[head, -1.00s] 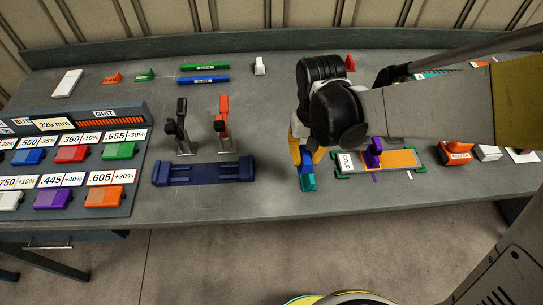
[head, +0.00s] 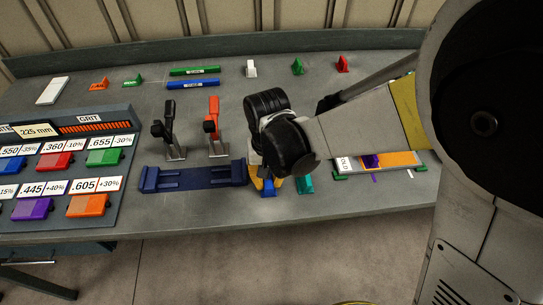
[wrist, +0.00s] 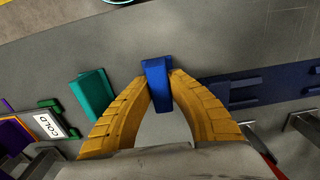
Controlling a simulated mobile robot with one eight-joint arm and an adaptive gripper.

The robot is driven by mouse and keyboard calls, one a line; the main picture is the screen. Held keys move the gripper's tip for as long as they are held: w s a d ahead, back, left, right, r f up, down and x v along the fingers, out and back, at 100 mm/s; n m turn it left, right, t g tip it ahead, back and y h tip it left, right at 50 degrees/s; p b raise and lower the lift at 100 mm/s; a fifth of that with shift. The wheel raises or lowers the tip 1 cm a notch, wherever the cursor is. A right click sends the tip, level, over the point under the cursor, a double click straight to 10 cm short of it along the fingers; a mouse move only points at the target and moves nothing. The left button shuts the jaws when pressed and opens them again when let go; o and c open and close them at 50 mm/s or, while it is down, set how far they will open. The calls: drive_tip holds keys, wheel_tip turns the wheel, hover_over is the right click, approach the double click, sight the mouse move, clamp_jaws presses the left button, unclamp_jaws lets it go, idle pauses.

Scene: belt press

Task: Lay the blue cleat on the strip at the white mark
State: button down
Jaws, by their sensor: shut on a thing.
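My gripper (head: 265,186) has yellow fingers, shut on the blue cleat (head: 268,189), a small block. In the wrist view the cleat (wrist: 157,82) sits between the fingertips, jutting past them. I cannot tell how high it is above the bench. The orange strip (head: 402,159) lies on a plate labelled COLD (head: 344,163), right of my gripper. A small white mark (head: 406,174) shows at the plate's front edge, right of a purple mark (head: 373,177).
A teal block (head: 304,184) stands just right of my gripper, between it and the plate. A navy slotted base (head: 193,176) lies close on the left. Black (head: 169,128) and red (head: 213,126) upright tools stand behind it. A tray of coloured blocks (head: 70,180) is further left.

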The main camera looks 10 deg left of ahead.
drive_tip(key=shift+f, duration=0.1)
drive_tip(key=c, duration=1.4)
unclamp_jaws()
wheel_tip(320, 180, up, 12)
drive_tip(key=p, duration=0.4)
drive_tip(key=shift+r+p, duration=0.2)
drive_tip(key=shift+p, duration=0.1)
drive_tip(key=s+d+r+m+t, duration=0.1)
drive_tip(key=d+r+t, duration=0.1)
drive_tip(key=d, duration=0.6)
drive_tip(key=s+d+r+m+t, duration=0.1)
drive_tip(key=d+r, duration=0.3)
drive_tip(key=d, duration=0.5)
drive_tip(key=s+d+r+t, duration=0.2)
drive_tip(key=s+d+t, duration=0.1)
drive_tip(key=d, duration=0.5)
drive_tip(key=shift+s+d+r+m+t, duration=0.2)
drive_tip(key=shift+d+r+m+t, duration=0.15)
drive_tip(key=shift+t, duration=0.25)
drive_tip(key=shift+a, duration=0.1)
